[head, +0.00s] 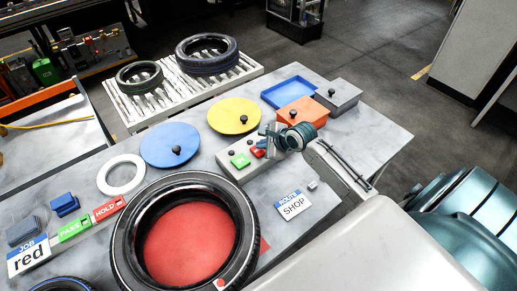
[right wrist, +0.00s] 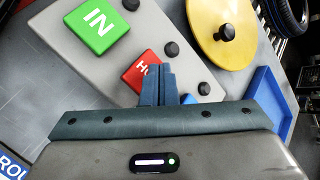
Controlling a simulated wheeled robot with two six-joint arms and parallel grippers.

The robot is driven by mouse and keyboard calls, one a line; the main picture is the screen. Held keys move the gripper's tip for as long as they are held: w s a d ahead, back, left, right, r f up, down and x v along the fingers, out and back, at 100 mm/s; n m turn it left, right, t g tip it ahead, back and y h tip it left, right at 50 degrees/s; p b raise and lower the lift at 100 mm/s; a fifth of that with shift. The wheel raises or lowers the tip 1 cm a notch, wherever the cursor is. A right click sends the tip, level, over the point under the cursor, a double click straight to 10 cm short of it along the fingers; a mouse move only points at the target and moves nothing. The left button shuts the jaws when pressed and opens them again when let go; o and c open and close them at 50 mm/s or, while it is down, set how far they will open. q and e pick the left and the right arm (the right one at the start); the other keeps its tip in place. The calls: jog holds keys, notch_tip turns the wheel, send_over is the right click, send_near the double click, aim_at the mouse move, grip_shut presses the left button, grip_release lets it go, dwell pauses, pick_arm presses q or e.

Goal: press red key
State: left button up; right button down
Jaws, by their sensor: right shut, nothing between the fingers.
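The red key (head: 258,153) sits on a grey key panel (head: 228,168) beside a green key (head: 240,160). In the right wrist view the red key (right wrist: 141,75) carries white letters starting "HO", partly hidden by my fingers; the green key (right wrist: 97,27) reads "IN". My right gripper (head: 268,136) is shut and empty, over the panel at the red key. In the right wrist view its closed fingers (right wrist: 160,72) overlap the red key's right side; I cannot tell whether they touch it. My left gripper is not in view.
Blue (head: 160,150) and yellow (head: 226,122) knobbed discs, an orange box (head: 309,105), a grey box (head: 345,94) and a blue tray (head: 300,85) surround the panel. Cards reading "red" (head: 30,258) and "SHOP" (head: 294,206) lie in front.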

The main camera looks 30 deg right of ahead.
dwell(0.6)
jog(key=shift+f+p, duration=0.25)
jog(key=shift+p, duration=0.15)
jog(key=shift+f, duration=0.2)
